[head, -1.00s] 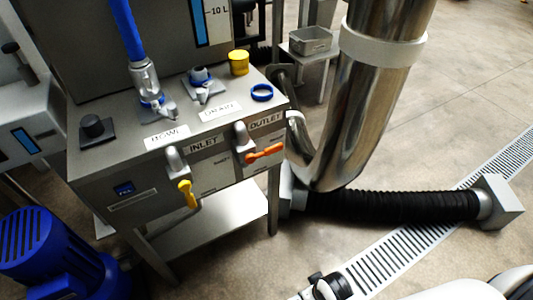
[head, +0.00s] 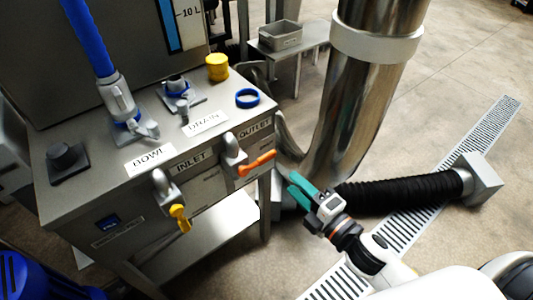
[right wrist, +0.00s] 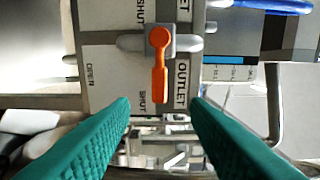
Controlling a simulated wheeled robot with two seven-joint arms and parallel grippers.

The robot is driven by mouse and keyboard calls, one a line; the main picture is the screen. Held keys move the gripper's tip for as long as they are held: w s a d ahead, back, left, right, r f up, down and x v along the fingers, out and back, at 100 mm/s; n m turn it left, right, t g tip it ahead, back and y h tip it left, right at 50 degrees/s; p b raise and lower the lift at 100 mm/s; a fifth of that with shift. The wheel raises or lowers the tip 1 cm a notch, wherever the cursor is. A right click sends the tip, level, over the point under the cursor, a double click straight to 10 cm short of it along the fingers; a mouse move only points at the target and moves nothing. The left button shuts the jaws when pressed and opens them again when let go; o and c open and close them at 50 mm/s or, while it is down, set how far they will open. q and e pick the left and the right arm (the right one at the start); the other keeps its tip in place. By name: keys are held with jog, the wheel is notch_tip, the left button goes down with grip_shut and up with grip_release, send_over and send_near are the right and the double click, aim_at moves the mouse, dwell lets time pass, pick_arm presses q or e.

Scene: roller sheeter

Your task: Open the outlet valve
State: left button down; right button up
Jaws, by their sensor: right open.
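The outlet valve has an orange lever handle (head: 257,163) on the front panel of the grey cabinet, below the OUTLET label (head: 255,131). In the head view the handle lies roughly level, pointing right. In the right wrist view the orange handle (right wrist: 160,65) sits ahead, between the fingers in the picture, with SHUT and OUTLET lettering around it. My right gripper (head: 296,187) has teal fingers and is open, to the right of and a little below the handle, apart from it. It also shows in the right wrist view (right wrist: 160,112), with nothing between the fingers. My left gripper is not in view.
The inlet valve with a yellow handle (head: 180,217) is left of the outlet valve. A large steel duct (head: 345,110) and a black ribbed hose (head: 400,192) stand right of the cabinet. A yellow cap (head: 217,67) and blue ring (head: 247,98) are on top.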

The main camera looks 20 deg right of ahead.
aim_at(269, 159)
jog(key=x, duration=1.1)
jog(key=shift+w+f, duration=0.15)
jog(key=shift+w, duration=0.15)
grip_shut()
